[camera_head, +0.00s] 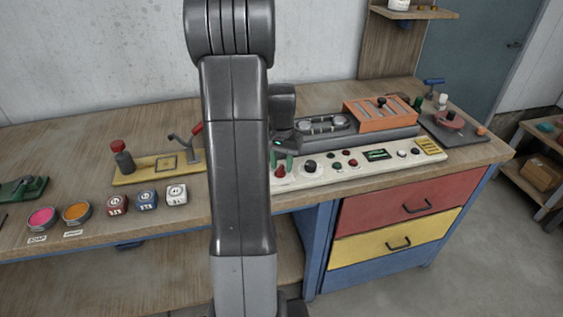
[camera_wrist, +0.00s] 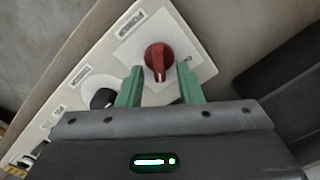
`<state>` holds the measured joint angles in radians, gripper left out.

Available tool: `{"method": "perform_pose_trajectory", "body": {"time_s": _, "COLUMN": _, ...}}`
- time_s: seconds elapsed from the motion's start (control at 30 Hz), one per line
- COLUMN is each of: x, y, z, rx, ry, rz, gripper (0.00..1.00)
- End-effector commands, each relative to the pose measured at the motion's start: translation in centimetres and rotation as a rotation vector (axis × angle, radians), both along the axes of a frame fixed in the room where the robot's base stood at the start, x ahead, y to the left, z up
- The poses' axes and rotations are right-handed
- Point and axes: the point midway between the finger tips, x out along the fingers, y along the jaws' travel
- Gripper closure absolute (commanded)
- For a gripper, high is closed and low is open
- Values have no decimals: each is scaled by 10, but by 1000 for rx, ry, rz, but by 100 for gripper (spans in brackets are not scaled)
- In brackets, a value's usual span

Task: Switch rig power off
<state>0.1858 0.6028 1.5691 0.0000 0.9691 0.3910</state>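The red power knob (camera_wrist: 158,58) sits on a white square plate on the cream control panel (camera_wrist: 80,58), beside a label reading POWER. In the wrist view my gripper (camera_wrist: 160,70) is open, with one green finger on each side of the red knob and a gap to both. I cannot tell how deep the fingertips reach around it. In the head view the red knob (camera_head: 280,172) shows at the panel's left end, just below my green fingers (camera_head: 282,163). My arm hides part of the panel's left end.
A black knob (camera_wrist: 103,98) sits beside the red one; it also shows in the head view (camera_head: 310,166). Behind the panel stands a grey rig with an orange block (camera_head: 380,116). Labelled cubes (camera_head: 147,199) and a yellow-based lever fixture (camera_head: 150,169) stand to the left.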

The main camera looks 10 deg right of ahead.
Motion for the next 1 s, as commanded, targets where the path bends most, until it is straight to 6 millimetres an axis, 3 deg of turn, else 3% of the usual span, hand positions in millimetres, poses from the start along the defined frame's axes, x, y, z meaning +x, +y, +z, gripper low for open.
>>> {"method": "perform_pose_trajectory", "body": {"time_s": 0.2, "x": 0, "y": 0, "z": 0, "rx": 0, "ry": 0, "rz": 0, "gripper": 67}}
{"method": "perform_pose_trajectory", "body": {"time_s": 0.37, "x": 0, "y": 0, "z": 0, "rx": 0, "ry": 0, "rz": 0, "gripper": 99}}
{"method": "perform_pose_trajectory", "body": {"time_s": 0.4, "x": 0, "y": 0, "z": 0, "rx": 0, "ry": 0, "rz": 0, "gripper": 100}}
{"method": "perform_pose_trajectory", "body": {"time_s": 0.77, "x": 0, "y": 0, "z": 0, "rx": 0, "ry": 0, "rz": 39, "gripper": 100}}
{"method": "perform_pose_trajectory", "body": {"time_s": 1.0, "x": 1, "y": 2, "z": 0, "rx": 0, "ry": 1, "rz": 176, "gripper": 100}}
